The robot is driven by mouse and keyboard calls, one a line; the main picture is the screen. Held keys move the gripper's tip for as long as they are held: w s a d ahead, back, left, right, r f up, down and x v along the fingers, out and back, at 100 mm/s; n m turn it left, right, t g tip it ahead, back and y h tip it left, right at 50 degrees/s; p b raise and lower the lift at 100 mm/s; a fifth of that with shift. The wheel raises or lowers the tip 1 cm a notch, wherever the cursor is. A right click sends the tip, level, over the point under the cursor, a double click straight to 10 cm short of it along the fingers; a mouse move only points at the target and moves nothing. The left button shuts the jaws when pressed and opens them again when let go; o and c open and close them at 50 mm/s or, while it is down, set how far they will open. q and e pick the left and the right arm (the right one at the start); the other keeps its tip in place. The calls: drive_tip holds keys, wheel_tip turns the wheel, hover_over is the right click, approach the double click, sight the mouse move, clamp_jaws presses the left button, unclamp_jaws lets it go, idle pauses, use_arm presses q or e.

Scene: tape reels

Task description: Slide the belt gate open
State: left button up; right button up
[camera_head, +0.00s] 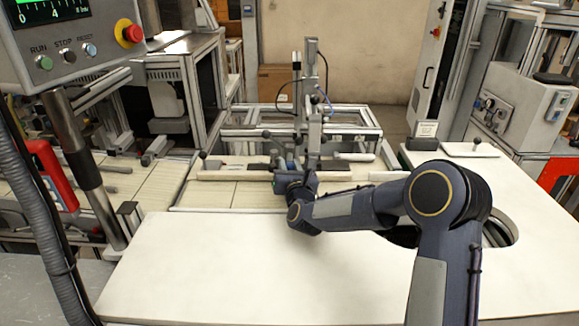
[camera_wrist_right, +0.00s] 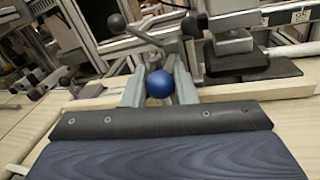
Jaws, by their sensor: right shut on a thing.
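A blue ball knob (camera_wrist_right: 160,84) sits between the fingers of my right gripper (camera_wrist_right: 160,92) in the right wrist view, and the gripper is shut on it. In the head view my right gripper (camera_head: 290,166) is at the pale rail (camera_head: 232,175) that crosses the belt (camera_head: 235,195); the knob is hidden there by my wrist. The rail runs to both sides behind the fingers in the wrist view. Which part is the gate itself is hard to tell. My left gripper is not in the head view.
A grey upright post (camera_head: 312,95) with cables stands just behind the gripper. A black-ball lever (camera_wrist_right: 116,23) is close by in the wrist view. A white tabletop (camera_head: 210,265) lies clear in front. A control panel (camera_head: 75,40) overhangs the left.

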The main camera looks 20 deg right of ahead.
drive_tip(key=shift+r, duration=0.15)
clamp_jaws()
wheel_tip(320, 180, up, 4)
drive_tip(key=b, duration=0.3)
drive_tip(key=shift+r, duration=0.5)
drive_tip(key=o, duration=0.9)
unclamp_jaws()
drive_tip(key=shift+r, duration=0.1)
drive_tip(key=shift+o, duration=0.4)
drive_tip(key=shift+f, duration=0.2)
drive_tip(key=shift+s, duration=0.1)
